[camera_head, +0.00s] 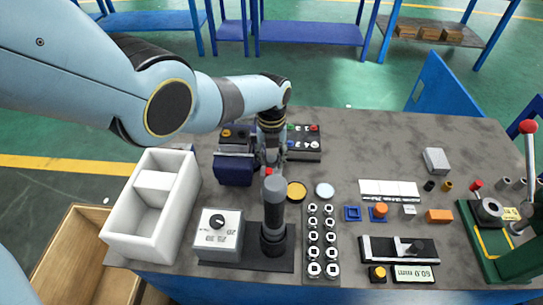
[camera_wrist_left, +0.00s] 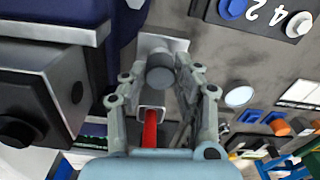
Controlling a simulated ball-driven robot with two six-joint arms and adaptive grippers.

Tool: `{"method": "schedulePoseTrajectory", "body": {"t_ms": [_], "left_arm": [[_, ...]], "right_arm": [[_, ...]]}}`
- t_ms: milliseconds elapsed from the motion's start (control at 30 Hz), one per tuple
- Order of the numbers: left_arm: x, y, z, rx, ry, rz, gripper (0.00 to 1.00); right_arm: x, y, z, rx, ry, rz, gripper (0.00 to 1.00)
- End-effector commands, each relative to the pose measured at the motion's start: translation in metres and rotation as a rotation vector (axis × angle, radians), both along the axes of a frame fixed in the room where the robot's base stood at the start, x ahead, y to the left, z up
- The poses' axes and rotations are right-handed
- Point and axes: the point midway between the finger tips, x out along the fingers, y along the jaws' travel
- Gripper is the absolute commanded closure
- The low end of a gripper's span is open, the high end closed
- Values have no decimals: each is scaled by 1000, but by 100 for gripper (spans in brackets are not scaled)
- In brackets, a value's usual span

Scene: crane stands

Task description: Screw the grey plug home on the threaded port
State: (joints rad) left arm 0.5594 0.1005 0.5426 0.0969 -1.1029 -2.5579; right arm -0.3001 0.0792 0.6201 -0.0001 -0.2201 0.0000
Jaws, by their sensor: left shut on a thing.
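My left gripper (camera_head: 268,162) reaches down beside the navy block near the table's middle. In the left wrist view its two fingers (camera_wrist_left: 161,80) are shut on the grey plug (camera_wrist_left: 160,72), a short round cylinder. A pale square plate (camera_wrist_left: 163,42) shows just beyond the plug. A red rod (camera_wrist_left: 150,130) in a light frame lies below the plug in that picture. The threaded port cannot be made out, so I cannot tell whether the plug touches it. In the head view the gripper hides the plug. My right gripper is not in view.
The navy block (camera_head: 234,168) stands close left of the gripper. A tall grey-topped tool (camera_head: 275,188) stands in front, beside a dial box (camera_head: 218,232). A white bin (camera_head: 122,212) is at left. A button panel (camera_head: 304,142) lies behind.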

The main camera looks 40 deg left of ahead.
Motion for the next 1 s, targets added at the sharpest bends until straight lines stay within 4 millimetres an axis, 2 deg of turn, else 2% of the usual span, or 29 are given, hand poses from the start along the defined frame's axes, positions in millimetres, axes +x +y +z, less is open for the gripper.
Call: {"method": "schedulePoseTrajectory", "body": {"t_ms": [233, 500, 533, 700, 900, 1000], "left_arm": [[0, 1, -1, 1, 0, -341, 100], [0, 1, 0, 1, 0, -387, 100], [0, 1, 0, 1, 0, -387, 68], [0, 1, 0, 1, 1, -386, 46], [0, 0, 0, 0, 0, -385, 43], [0, 0, 0, 0, 0, -385, 51]], "right_arm": [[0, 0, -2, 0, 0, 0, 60], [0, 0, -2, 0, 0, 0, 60], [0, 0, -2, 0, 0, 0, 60], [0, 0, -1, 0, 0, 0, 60], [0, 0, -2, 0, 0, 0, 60], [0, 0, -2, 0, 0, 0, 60]]}}
